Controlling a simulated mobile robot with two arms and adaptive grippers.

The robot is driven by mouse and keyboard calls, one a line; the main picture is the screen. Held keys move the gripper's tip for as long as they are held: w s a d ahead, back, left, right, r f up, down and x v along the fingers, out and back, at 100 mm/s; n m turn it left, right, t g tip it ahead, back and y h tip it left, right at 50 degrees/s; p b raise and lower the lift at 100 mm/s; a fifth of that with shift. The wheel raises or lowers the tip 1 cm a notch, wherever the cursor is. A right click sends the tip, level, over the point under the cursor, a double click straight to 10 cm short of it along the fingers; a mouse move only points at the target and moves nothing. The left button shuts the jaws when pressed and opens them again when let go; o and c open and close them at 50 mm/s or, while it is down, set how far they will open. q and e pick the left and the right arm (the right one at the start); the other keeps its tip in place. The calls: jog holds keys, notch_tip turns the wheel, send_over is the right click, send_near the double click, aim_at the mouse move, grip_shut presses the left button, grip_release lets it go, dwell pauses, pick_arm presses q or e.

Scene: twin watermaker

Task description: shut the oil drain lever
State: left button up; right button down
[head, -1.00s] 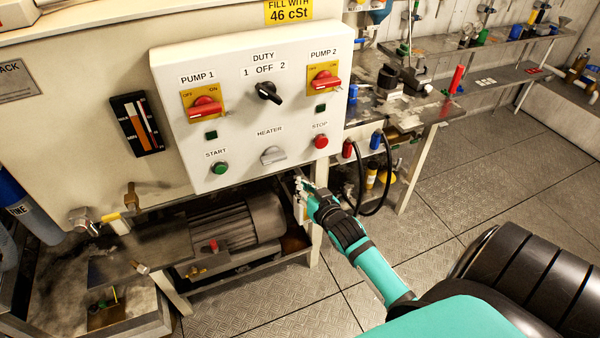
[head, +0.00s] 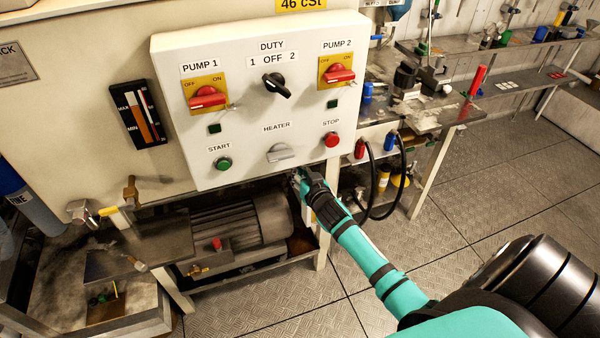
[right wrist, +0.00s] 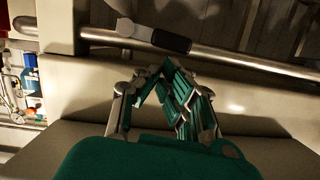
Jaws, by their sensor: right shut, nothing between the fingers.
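My right gripper (head: 298,180) is at the lower right corner of the white control panel, beside the pump frame. In the right wrist view the gripper (right wrist: 165,75) is shut and empty, its fingertips close together. Just beyond the fingertips a lever with a dark grip (right wrist: 170,41) and a pale metal end lies nearly level, tilted down to the right. It looks like the oil drain lever, but no label shows. A gap seems to remain between it and the fingers; contact cannot be told. In the head view this lever is hidden. My left gripper is not in view.
The control panel (head: 240,145) overhangs the motor (head: 240,222) and its frame. A metal pipe (right wrist: 220,62) runs across the right wrist view just past the fingers. Black hoses (head: 403,185) hang to the right. The floor (head: 480,200) at right is clear.

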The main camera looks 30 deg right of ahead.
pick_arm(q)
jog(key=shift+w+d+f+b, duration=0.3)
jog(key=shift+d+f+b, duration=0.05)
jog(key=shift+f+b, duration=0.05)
pick_arm(e)
jog(key=shift+a+f+n, duration=0.2)
jog(key=shift+f+n, duration=0.3)
jog(key=shift+f, duration=0.2)
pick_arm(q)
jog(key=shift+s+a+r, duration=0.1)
